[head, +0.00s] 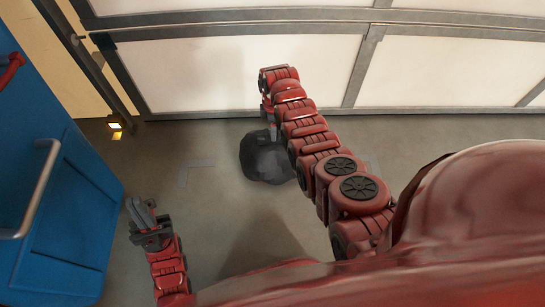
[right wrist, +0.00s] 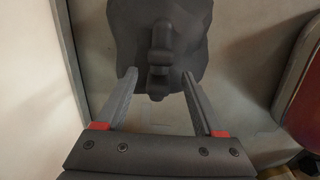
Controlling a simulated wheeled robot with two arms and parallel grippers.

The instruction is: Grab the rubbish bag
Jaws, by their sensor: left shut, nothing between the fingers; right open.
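The rubbish bag (head: 266,160) is a dark grey lump on the floor near the white panelled door. In the right wrist view the bag (right wrist: 190,35) fills the top middle, with its knotted neck pointing towards my right gripper (right wrist: 158,78). That gripper is open, and the neck's end shows between its fingertips. In the head view my right arm reaches over beside the bag, and the right gripper is mostly hidden by the arm. My left gripper (head: 143,212) is shut and empty, low at the left, apart from the bag.
A blue cabinet (head: 85,215) with a grey handle stands at the left. The white door panels (head: 240,65) in a grey metal frame close off the back. A small lit lamp (head: 115,126) is by the door post. The floor around the bag is clear.

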